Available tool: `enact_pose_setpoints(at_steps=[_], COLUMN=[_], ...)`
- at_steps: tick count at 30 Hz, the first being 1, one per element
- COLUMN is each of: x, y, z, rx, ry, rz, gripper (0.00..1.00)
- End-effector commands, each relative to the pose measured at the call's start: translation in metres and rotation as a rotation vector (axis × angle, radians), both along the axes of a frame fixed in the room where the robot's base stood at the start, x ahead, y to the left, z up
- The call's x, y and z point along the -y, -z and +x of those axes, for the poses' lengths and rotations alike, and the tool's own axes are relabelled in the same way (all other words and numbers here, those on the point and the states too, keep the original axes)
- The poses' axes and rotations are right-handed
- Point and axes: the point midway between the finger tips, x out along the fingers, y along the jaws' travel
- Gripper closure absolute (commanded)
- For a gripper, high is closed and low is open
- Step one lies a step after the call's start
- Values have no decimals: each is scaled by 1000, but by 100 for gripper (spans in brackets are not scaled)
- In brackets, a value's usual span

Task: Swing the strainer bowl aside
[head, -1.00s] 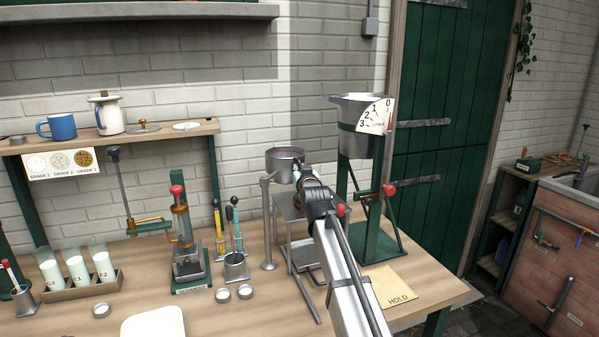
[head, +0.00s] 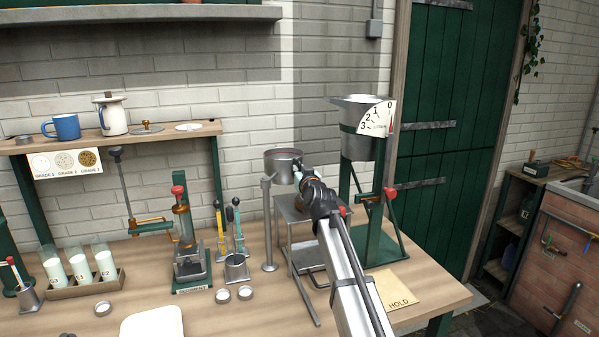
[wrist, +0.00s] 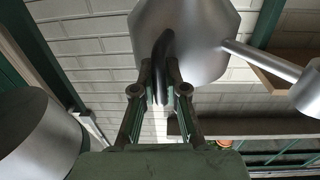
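The strainer bowl (head: 283,165) is a round grey metal bowl on a side arm from an upright post (head: 268,225), above a small metal stand. In the wrist view the bowl (wrist: 190,35) fills the top middle, with its arm running right to the post (wrist: 312,92). A dark curved handle (wrist: 163,50) comes from the bowl towards me. My gripper (wrist: 162,78) has its fingers drawn close together on both sides of this handle and looks shut on it. In the head view my gripper (head: 303,175) is at the bowl's right side, its fingertips mostly hidden.
A large metal hopper (head: 360,145) with a dial stands on a green frame just right; it also looms in the wrist view (wrist: 35,130). A sediment tester (head: 187,240), tools and small cups stand left. A HOLD card (head: 395,290) lies front right.

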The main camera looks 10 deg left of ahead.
Motion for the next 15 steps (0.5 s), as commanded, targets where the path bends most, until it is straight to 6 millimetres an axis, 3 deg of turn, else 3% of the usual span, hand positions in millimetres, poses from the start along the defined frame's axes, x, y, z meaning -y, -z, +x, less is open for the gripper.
enact_pose_setpoints(at_steps=[2,15], x=[-1,2], y=[0,0], z=[0,-6], rx=[0,1], ry=[-1,0], rz=[1,-3], gripper=[63,63])
